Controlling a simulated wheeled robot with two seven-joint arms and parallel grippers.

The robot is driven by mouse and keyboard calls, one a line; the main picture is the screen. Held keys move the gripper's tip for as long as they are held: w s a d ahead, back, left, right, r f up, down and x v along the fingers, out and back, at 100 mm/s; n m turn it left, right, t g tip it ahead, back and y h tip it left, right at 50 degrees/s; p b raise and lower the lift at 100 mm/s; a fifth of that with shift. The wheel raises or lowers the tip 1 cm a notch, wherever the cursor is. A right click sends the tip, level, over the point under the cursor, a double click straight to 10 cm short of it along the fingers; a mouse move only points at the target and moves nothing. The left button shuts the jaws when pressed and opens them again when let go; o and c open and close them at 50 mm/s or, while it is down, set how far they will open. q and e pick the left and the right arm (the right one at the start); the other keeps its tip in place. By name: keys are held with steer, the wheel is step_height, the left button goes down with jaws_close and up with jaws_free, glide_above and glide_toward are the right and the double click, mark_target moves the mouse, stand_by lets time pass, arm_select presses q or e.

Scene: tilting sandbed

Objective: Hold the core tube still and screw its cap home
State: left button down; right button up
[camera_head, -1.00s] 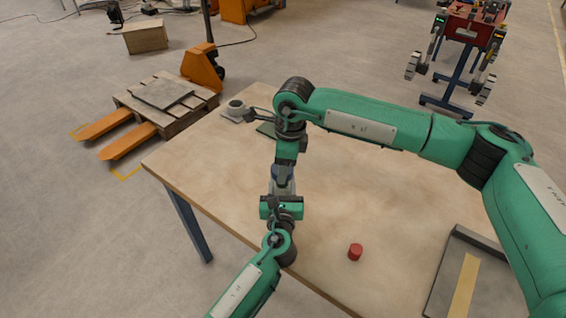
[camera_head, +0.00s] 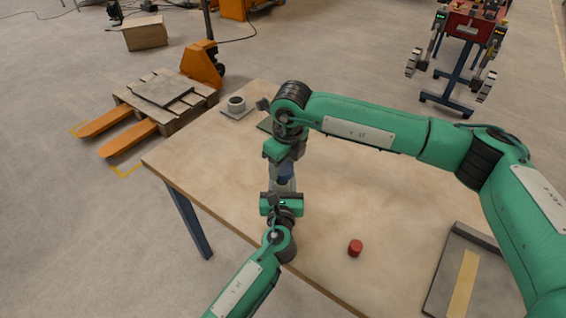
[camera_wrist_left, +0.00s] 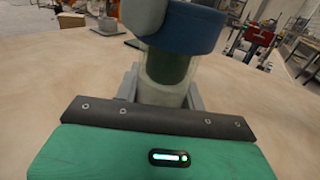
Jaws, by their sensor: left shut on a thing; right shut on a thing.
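The core tube (camera_wrist_left: 168,84) is clear with dark green contents and stands upright over the table in the left wrist view. The blue cap (camera_wrist_left: 184,28) sits on its top; the thread is hidden. My left gripper (camera_head: 283,193) is shut around the tube, its grey fingers on both sides in the left wrist view (camera_wrist_left: 162,92). My right gripper (camera_head: 285,168) is directly above, pointing down and shut on the cap, which shows as a small blue patch in the head view. Its fingertips are hardly distinguishable there.
A red cylinder (camera_head: 355,248) stands near the table's front edge. A dark tray (camera_head: 441,271) with a tan strip lies at the right. A grey cup (camera_head: 236,104) on a square plate stands at the far left corner. The table's middle (camera_head: 350,190) is clear beneath my right arm.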

steer(key=m, duration=0.4)
steer(key=shift+m, duration=0.4)
steer(key=m, duration=0.3)
steer(key=shift+a+h, duration=0.1)
steer(key=shift+h, duration=0.3)
steer(key=m, duration=0.6)
steer(key=shift+m+h, duration=0.4)
steer(key=m, duration=0.5)
steer(key=shift+a, duration=0.1)
steer(key=m, duration=0.3)
steer(key=shift+w+h, duration=0.1)
steer(key=shift+h, duration=0.2)
steer(key=m, duration=0.3)
steer(key=shift+m+g, duration=0.4)
steer(key=m, duration=0.3)
steer(key=shift+m, duration=0.4)
